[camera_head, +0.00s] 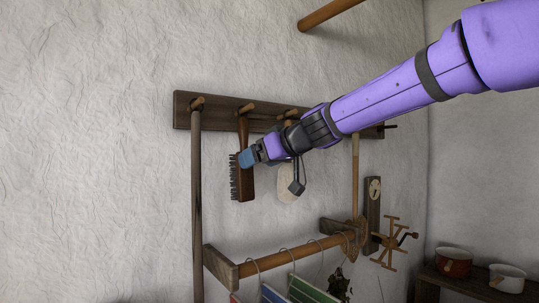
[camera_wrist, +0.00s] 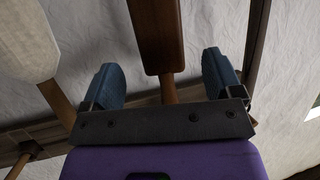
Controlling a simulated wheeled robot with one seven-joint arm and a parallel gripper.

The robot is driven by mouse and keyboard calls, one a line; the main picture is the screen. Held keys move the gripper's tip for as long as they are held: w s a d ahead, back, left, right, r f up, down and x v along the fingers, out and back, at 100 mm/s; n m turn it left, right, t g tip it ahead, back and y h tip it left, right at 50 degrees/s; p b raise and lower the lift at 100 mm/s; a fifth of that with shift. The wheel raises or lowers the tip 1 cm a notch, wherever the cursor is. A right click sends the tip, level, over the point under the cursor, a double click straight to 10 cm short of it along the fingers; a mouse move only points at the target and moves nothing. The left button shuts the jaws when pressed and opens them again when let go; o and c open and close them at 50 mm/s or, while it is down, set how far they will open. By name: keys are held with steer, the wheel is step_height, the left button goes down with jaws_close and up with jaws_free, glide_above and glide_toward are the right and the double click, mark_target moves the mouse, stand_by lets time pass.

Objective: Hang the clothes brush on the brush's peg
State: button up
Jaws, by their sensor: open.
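The clothes brush (camera_head: 243,183) is dark brown with dark bristles on its left side. It hangs upright against the wall, and its handle reaches up to the second peg from the left (camera_head: 246,107); the exact join is too small to tell. My gripper (camera_head: 249,158) is at the brush's body in the head view. In the wrist view my gripper (camera_wrist: 165,80) is open, with its blue fingertips apart on either side. The brush's back (camera_wrist: 157,35) and narrower handle (camera_wrist: 168,88) show between them, with gaps to both fingers.
The dark peg rail (camera_head: 220,116) also holds a long stick (camera_head: 197,190) on the left and a pale round paddle (camera_head: 287,185) close right of the brush. Below is a wooden rod (camera_head: 285,256) with hangers. Pots (camera_head: 454,262) stand at lower right.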

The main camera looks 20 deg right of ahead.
steer(key=x, duration=0.7)
steer(key=shift+r, duration=0.1)
steer(key=c, duration=1.1)
steer(key=o, duration=1.1)
steer(key=shift+s, duration=0.15)
